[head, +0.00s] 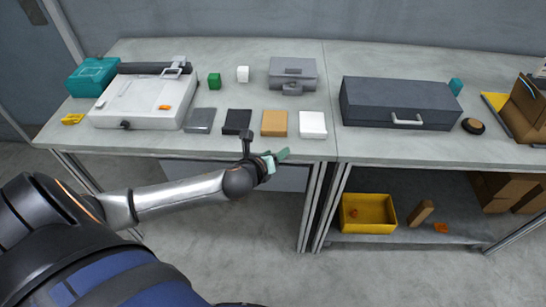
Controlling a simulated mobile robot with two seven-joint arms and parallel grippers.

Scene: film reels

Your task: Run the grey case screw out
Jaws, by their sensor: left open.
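A small grey case (292,70) with a handle or latch block (292,88) on its front stands at the back middle of the bench. A larger dark grey case (398,98) with a pale handle lies to its right. I cannot make out a screw on either case at this size. My left gripper (272,159) is open at the bench's front edge, in front of the row of flat blocks and apart from both cases. Nothing shows between its fingers. My right gripper is not in view.
A white device (135,105) and a teal box (93,76) stand at the left. Grey, black (238,121), orange (275,123) and white (313,124) flat blocks line the front. A yellow bin (367,228) sits on the lower shelf.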

